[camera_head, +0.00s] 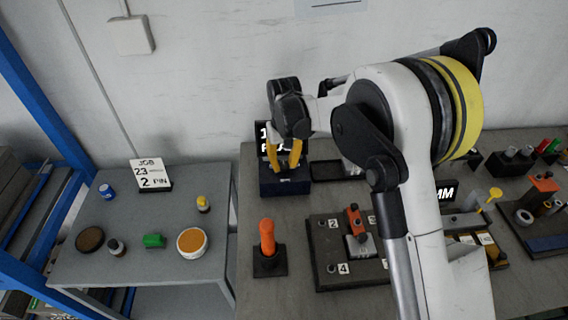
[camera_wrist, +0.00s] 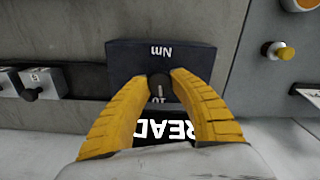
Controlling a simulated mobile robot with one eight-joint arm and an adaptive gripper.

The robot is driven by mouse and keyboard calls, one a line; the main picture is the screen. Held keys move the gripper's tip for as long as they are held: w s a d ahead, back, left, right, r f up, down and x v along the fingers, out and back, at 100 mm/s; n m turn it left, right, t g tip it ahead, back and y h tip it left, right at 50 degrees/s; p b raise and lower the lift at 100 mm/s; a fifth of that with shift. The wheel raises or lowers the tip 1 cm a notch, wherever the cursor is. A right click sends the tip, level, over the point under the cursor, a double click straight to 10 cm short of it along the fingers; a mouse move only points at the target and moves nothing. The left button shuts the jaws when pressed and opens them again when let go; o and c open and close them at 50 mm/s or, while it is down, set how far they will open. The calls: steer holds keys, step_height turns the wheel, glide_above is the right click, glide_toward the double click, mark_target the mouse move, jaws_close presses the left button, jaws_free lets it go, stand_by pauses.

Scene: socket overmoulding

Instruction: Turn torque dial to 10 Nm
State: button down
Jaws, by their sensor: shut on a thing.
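The torque unit is a dark blue box (camera_head: 285,187) on the bench by the wall. In the wrist view, the box (camera_wrist: 135,53) carries an upside-down "Nm" label. Its small black dial (camera_wrist: 158,82) has a pale line pointing toward a "10" mark (camera_wrist: 157,100). My gripper (camera_head: 284,165) reaches down to the box with its yellow fingers. In the wrist view, my gripper (camera_wrist: 160,80) is shut on the dial, with one fingertip on each side. A black sign (camera_wrist: 165,126) reading "READ" shows partly between the fingers. In the head view, the dial is hidden by the fingers.
An orange-handled tool (camera_head: 267,238) stands in a black holder in front of the box. A numbered plate (camera_head: 325,270) with fixtures lies to the right, partly behind my arm. A side table (camera_head: 120,207) at left holds a job card (camera_head: 150,174) and several small containers.

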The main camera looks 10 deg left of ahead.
mark_target(284, 164)
steer(key=shift+m, duration=0.6)
steer(key=c, duration=1.3)
jaws_free()
steer(key=shift+r, duration=0.1)
step_height(284, 164, up, 12)
